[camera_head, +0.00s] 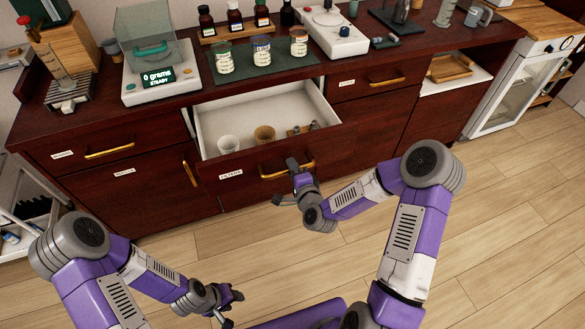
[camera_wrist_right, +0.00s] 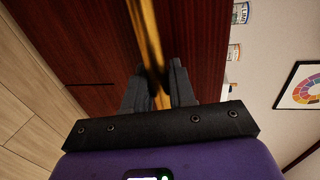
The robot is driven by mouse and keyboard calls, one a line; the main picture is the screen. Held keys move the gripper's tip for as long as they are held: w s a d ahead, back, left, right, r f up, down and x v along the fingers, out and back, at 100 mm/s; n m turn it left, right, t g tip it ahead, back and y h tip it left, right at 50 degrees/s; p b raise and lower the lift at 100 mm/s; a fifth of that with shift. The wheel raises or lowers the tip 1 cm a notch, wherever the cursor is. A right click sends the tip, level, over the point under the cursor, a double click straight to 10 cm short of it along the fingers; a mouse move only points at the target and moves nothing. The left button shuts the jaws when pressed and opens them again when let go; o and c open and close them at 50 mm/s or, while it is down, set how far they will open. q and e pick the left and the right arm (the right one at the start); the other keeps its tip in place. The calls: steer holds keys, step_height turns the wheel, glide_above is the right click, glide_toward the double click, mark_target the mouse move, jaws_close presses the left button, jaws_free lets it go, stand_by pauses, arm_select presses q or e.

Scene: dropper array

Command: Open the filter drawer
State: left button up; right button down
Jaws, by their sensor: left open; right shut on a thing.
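The filter drawer (camera_head: 245,184), dark wood with a label reading FILTERS, stands pulled out from the counter in the head view. Its white inside shows two small cups and a few small items. Its brass handle (camera_head: 284,172) runs across the front. My right gripper (camera_head: 293,167) is at this handle, and in the right wrist view the two fingers (camera_wrist_right: 161,95) are shut around the brass bar (camera_wrist_right: 148,40). My left gripper (camera_head: 232,297) is open and empty, low over the floor at the bottom left, away from the drawer.
The countertop above holds a scale (camera_head: 158,75), several jars on a dark mat (camera_head: 285,75) and a white device (camera_head: 330,35). Closed drawers flank the open one. A glass-door appliance (camera_head: 515,95) stands at the right. The wooden floor (camera_head: 480,240) in front is clear.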

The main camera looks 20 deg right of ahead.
steer(key=c, duration=1.1)
jaws_free()
steer(key=shift+s, duration=0.1)
steer(key=p+v, duration=0.5)
steer(key=v, duration=0.2)
steer(key=shift+s, duration=0.2)
